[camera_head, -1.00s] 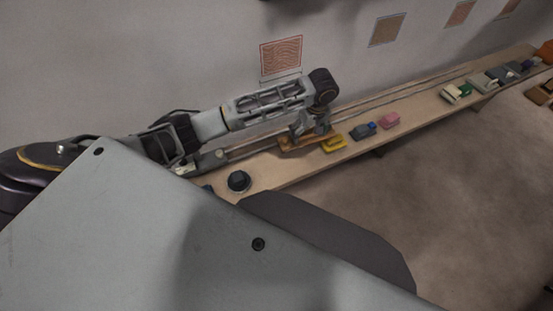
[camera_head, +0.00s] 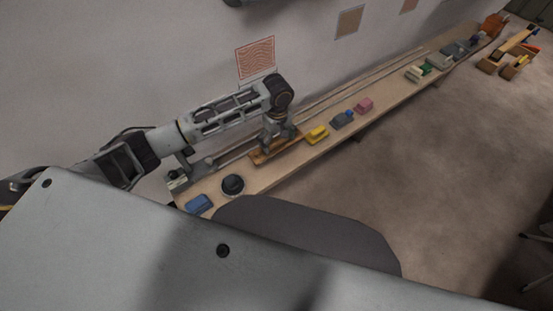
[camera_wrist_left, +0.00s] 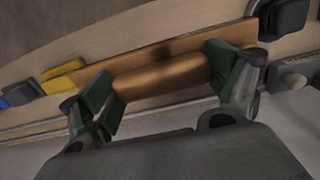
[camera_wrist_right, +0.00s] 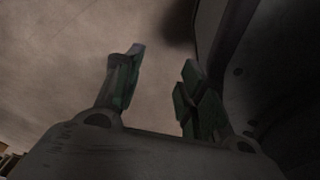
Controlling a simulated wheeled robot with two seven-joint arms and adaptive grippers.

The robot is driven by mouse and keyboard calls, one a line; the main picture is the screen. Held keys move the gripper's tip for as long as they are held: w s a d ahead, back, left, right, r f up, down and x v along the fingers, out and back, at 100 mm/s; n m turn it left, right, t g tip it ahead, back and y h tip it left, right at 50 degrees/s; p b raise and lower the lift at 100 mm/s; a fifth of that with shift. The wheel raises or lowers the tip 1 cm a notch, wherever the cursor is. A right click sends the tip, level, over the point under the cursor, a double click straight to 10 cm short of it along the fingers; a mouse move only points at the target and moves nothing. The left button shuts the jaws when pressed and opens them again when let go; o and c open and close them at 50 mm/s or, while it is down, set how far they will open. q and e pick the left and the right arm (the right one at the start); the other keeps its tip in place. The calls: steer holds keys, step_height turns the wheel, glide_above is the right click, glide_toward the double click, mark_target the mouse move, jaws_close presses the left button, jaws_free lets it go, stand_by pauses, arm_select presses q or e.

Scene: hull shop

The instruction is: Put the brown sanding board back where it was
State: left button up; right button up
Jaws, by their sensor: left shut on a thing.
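The brown sanding board (camera_head: 262,156) is long and flat with a rounded wooden grip. It is at the narrow wall bench, between a dark round block and a yellow block; I cannot tell whether it touches the bench top. My left gripper (camera_head: 278,140) is above it. In the left wrist view the board (camera_wrist_left: 225,42) runs across the picture, and my left gripper's (camera_wrist_left: 165,85) fingers are shut on its grip, one at each end. My right gripper (camera_wrist_right: 157,78) is open and empty over bare floor; it shows only in the right wrist view.
On the bench (camera_head: 290,168) stand a yellow block (camera_head: 316,135), a grey-blue block (camera_head: 342,121), a pink block (camera_head: 364,106), a dark round block (camera_head: 232,184) and a blue block (camera_head: 198,203). Wall rails run behind. A patterned red panel (camera_head: 256,58) hangs above.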

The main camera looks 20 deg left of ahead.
mark_target(277, 148)
arm_select(q)
step_height(277, 148, down, 5)
steer(key=shift+b, duration=0.45)
steer(key=shift+f, duration=0.5)
arm_select(e)
steer(key=shift+w+a+r, duration=0.15)
steer(key=shift+w+a, duration=0.15)
steer(key=shift+w, duration=0.35)
steer(key=shift+w+a+r, duration=0.1)
steer(key=shift+w+a, duration=0.15)
steer(key=shift+w, duration=0.35)
steer(key=shift+s, duration=0.2)
arm_select(q)
steer(key=shift+f, duration=0.6)
steer(key=shift+f+b, duration=0.45)
steer(key=shift+f, duration=0.85)
arm_select(e)
steer(key=shift+w+a+r, duration=0.15)
steer(key=shift+w+a, duration=0.35)
steer(key=shift+a, duration=0.2)
